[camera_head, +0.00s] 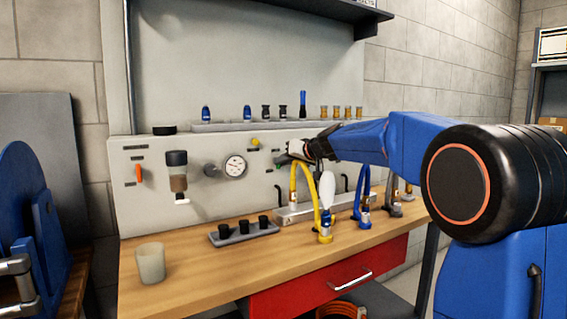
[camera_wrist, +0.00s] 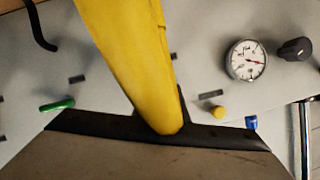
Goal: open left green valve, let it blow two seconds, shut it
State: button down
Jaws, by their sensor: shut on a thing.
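The left green valve (camera_head: 279,164) shows as a small patch of green on the panel at my gripper's tips in the head view. My gripper (camera_head: 286,158) is shut on its handle. In the wrist view, the yellow hose (camera_wrist: 125,45) crosses in front of the fingertips and hides the grip and this handle, so I cannot tell how far it is turned. Another green handle (camera_wrist: 57,105) shows apart from my gripper at the wrist view's left. In the head view, the yellow hose (camera_head: 293,185) loops close below my gripper.
The gauge (camera_head: 235,167) and a yellow button (camera_head: 255,142) are left of my gripper. A blue hose (camera_head: 361,190) and a white bottle-like thing (camera_head: 327,188) stand below right.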

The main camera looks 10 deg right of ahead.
jog(key=shift+a+n+h, duration=0.1)
jog(key=shift+n+h, duration=0.6)
jog(key=shift+n, duration=0.4)
jog(key=shift+f, duration=0.1)
jog(key=c, duration=1.8)
grip_release()
jog(key=shift+s, duration=0.1)
jog(key=v, duration=1.7)
jog(key=shift+s+a, duration=0.1)
jog(key=shift+s, duration=0.15)
jog(key=shift+f, duration=0.1)
